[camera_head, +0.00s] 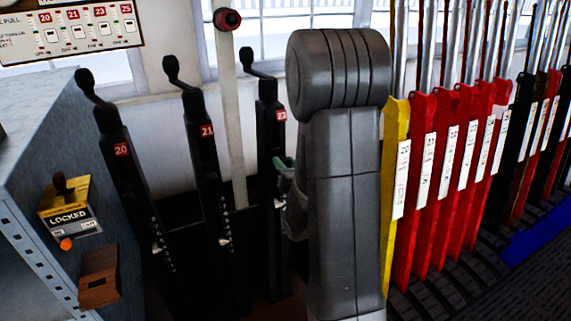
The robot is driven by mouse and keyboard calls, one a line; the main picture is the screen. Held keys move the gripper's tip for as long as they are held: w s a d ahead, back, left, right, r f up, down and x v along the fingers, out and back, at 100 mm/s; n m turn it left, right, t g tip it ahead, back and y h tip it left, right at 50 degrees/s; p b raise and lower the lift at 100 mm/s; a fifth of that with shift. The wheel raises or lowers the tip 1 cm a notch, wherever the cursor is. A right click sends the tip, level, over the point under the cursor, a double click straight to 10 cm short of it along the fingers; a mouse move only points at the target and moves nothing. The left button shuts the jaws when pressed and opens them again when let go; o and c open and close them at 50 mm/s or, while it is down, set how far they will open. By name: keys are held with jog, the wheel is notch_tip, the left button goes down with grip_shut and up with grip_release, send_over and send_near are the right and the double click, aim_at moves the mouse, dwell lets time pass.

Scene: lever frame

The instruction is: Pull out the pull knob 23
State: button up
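Pull knob 23 is most likely the black crank-shaped handle (252,60) on top of the third black post (268,150). The red label (280,115) on that post is small and partly cut off by my arm, so I cannot read its number surely. The handle stands above the post. My large grey arm is just right of this post and covers part of it. A small greenish-grey part, apparently of my gripper (287,172), shows beside the post below the label. The fingers are mostly hidden, and I cannot tell whether they touch anything.
Similar black posts labelled 20 (122,150) and 21 (206,131) stand to the left. A yellow lever (388,200) and several red levers are close right. A "LOCKED" box (70,210) is at left.

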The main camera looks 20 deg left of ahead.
jog(key=shift+o, duration=1.3)
jog(key=shift+d, duration=0.1)
jog(key=v, duration=1.4)
jog(key=shift+b, duration=0.35)
jog(key=shift+w, duration=0.1)
jog(key=p+x, duration=0.1)
jog(key=x, duration=1.3)
jog(key=shift+w+a+r, duration=0.1)
jog(key=shift+a, duration=0.25)
jog(key=shift+d, duration=0.1)
